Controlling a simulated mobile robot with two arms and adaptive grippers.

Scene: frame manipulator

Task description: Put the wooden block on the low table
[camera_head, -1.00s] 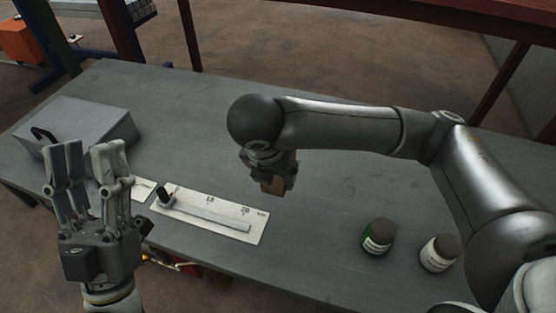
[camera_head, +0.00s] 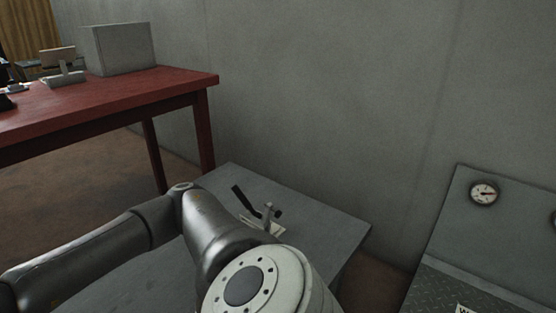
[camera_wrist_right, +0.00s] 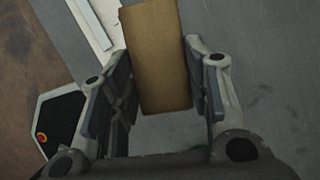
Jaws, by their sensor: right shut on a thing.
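The wooden block (camera_wrist_right: 156,55) is a plain tan-brown box between the two fingers of my right gripper (camera_wrist_right: 160,95) in the right wrist view. My left gripper is not in view.
A lever clamp (camera_head: 265,212) stands on the grey table. A red table (camera_head: 150,87) with a grey box (camera_head: 118,48) stands at the back left. A panel with a gauge (camera_head: 484,193) stands at the right.

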